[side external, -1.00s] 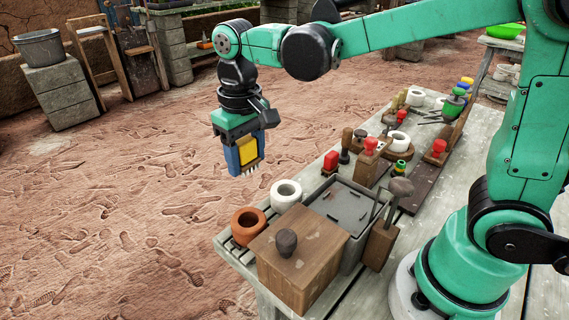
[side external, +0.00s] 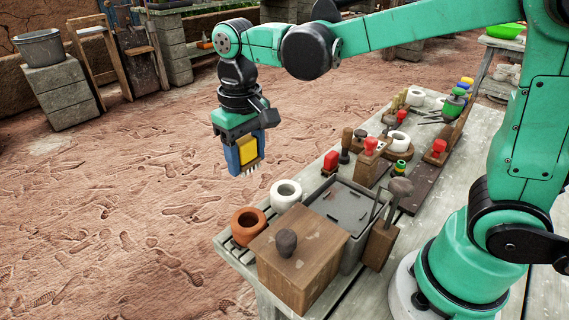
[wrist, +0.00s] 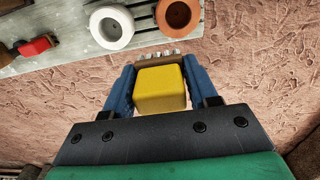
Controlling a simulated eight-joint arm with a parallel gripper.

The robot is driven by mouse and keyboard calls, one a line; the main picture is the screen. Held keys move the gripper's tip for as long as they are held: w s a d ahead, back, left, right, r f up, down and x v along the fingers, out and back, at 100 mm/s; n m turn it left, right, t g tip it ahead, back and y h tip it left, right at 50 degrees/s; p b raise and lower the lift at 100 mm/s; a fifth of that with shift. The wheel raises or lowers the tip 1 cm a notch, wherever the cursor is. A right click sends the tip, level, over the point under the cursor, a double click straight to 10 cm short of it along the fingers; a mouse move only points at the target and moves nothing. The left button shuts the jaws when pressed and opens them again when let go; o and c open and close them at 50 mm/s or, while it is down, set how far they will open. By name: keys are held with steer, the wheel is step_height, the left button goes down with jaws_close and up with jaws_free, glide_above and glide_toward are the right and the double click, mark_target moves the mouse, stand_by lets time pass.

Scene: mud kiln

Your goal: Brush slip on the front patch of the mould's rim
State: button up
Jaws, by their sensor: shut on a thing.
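My gripper (side external: 247,160) hangs over bare ground left of the bench, its blue fingers shut on a yellow-handled brush (side external: 248,150). The pale bristles point down, clear of everything. In the wrist view the brush's yellow block (wrist: 160,90) fills the space between the fingers, with bristles beyond it. A white ring-shaped pot (side external: 286,194) and a terracotta one (side external: 247,224) stand on the bench's near left end, below and right of the brush. Both show in the wrist view, white (wrist: 111,28) and terracotta (wrist: 178,14). I cannot tell which is the mould.
A wooden box with a dark knob (side external: 300,258) and a grey tray with dark sticks (side external: 352,205) stand beside the pots. Red-topped tools (side external: 371,147) and other white rings (side external: 397,141) crowd the bench farther back. The ground on the left is open.

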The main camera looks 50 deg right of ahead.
steer(key=shift+f, duration=3.8)
steer(key=shift+a, duration=0.3)
steer(key=shift+c, duration=0.6)
steer(key=shift+a+f, duration=0.15)
steer(key=shift+a, duration=2.4)
steer(key=shift+d, duration=2.9)
steer(key=shift+r, duration=4.05)
